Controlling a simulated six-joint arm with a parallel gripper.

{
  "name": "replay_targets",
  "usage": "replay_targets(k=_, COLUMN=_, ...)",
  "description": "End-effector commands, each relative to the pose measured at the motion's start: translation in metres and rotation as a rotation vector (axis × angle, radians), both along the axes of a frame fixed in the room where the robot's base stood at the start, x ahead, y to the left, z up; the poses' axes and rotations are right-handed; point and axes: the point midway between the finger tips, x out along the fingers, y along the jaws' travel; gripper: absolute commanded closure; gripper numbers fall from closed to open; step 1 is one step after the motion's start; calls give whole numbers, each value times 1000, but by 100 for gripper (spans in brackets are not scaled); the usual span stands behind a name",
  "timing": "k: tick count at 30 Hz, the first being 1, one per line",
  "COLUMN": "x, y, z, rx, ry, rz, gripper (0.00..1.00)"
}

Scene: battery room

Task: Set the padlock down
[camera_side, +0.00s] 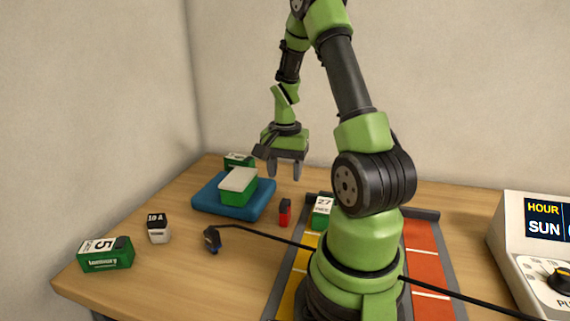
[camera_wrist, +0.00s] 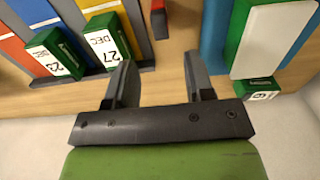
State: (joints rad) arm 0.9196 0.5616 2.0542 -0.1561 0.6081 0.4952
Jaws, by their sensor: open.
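A small red block with a dark upper part (camera_side: 284,212), which may be the padlock, stands on the wooden table between the blue pad and the coloured lanes. Its red and dark end also shows at the top edge of the wrist view (camera_wrist: 158,20), cut off by the frame. My gripper (camera_side: 284,174) is open and empty, pointing down above the table, behind and above the red block in the side view. In the wrist view the fingers (camera_wrist: 160,78) are spread with only bare table between them. No shackle can be made out clearly.
A blue pad (camera_side: 261,206) bears a green box with a white top (camera_side: 238,184); another green box (camera_side: 240,158) stands behind. Green dated blocks (camera_wrist: 108,42) stand on the lanes. A "10 A" block (camera_side: 158,232), a green "5" block (camera_side: 107,260) and a cable plug (camera_side: 212,240) lie left.

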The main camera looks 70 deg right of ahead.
Motion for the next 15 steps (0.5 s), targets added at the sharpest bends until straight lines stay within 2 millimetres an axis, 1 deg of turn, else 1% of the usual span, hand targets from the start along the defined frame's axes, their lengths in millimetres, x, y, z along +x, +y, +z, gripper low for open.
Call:
replay_targets(k=1, x=0, y=-1, z=7, rx=-4, ry=-3, rz=0, gripper=51)
replay_targets(k=5, x=2, y=2, z=18, rx=-6, ry=-6, rz=10, gripper=51)
replay_targets(k=8, x=12, y=14, z=36, rx=-29, ry=-34, rz=74, gripper=51)
replay_targets(k=11, x=29, y=43, z=67, rx=-74, ry=-96, rz=207, gripper=51)
replay_targets(k=12, x=35, y=59, z=82, rx=-92, ry=-128, rz=274, gripper=51)
replay_targets(k=14, x=41, y=86, z=103, rx=-122, ry=-183, rz=387, gripper=51)
replay_targets(k=15, x=42, y=104, z=116, rx=-138, ry=-221, rz=460, gripper=51)
